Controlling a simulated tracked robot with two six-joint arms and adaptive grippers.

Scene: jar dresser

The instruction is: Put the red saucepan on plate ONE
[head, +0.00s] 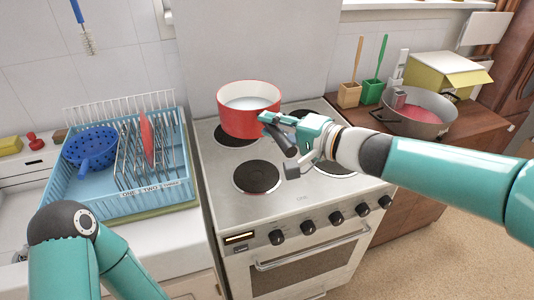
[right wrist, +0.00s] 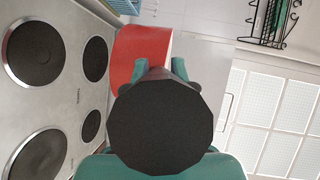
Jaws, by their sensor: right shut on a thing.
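The red saucepan (head: 236,117), white inside, is upright over the back left of the stove. It partly covers the back left plate (head: 230,142); I cannot tell whether it touches it. My right gripper (head: 277,127) is shut on the saucepan's dark handle (head: 286,145). The right wrist view shows the red wall (right wrist: 140,48) beyond the fingers (right wrist: 162,70), with the dark handle end (right wrist: 163,128) in front. The front left plate (head: 257,177) is bare. The front right plate (head: 337,168) is partly behind my arm. Plate labels are unreadable. My left gripper is out of view.
A blue dish rack (head: 75,195) holds a blue colander (head: 90,148) and stands left of the stove. A grey pot (head: 418,120) with red contents and a yellow box (head: 440,76) are on the right counter. Knobs (head: 307,227) line the stove front.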

